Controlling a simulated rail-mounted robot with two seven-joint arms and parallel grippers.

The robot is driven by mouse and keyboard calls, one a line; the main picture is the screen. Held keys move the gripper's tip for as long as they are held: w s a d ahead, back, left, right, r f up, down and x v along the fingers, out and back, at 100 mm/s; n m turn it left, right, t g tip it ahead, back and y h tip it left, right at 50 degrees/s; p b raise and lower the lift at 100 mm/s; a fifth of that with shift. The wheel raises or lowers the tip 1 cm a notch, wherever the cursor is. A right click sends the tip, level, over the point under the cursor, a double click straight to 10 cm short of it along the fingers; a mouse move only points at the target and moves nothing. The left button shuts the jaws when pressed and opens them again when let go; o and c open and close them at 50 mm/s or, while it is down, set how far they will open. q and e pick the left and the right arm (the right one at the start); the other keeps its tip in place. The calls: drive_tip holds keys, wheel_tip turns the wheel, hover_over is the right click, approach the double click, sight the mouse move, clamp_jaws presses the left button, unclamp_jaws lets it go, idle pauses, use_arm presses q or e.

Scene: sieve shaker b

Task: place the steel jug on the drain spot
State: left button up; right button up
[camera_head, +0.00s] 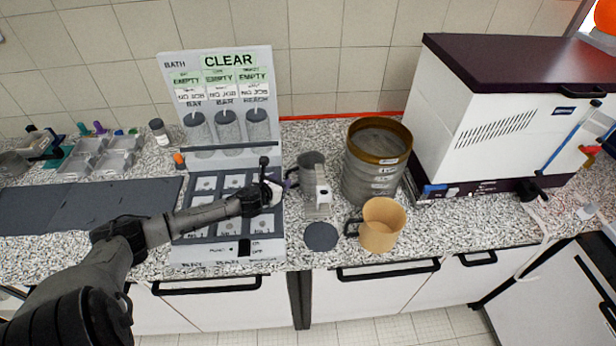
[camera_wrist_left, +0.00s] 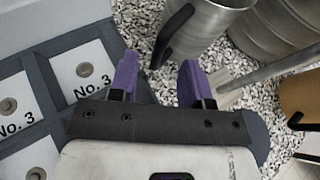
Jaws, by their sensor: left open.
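The steel jug (camera_head: 310,166) stands upright on the speckled counter, left of the sieve stack. In the left wrist view the jug (camera_wrist_left: 212,22) is at the top, its black handle (camera_wrist_left: 174,34) pointing toward my gripper. The drain spot looks to be the dark round disc (camera_head: 321,236) near the counter's front edge, bare on top; part of it (camera_wrist_left: 257,135) shows beside my gripper in the wrist view. My left gripper (camera_head: 288,183) is open, its purple fingers (camera_wrist_left: 157,80) apart and empty, close to the handle. My right gripper is not in view.
A brush-like tool (camera_head: 321,200) lies between jug and disc. A tan jug (camera_head: 382,226) stands right of the disc, and the sieve stack (camera_head: 375,165) behind it. The bath panel board (camera_head: 222,110) stands left. A white machine (camera_head: 500,120) fills the right.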

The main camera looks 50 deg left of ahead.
sight(287, 177)
use_arm(q)
drive_tip(key=shift+x, duration=2.4)
drive_tip(key=shift+r, duration=0.1)
drive_tip(key=shift+c, duration=0.4)
clamp_jaws()
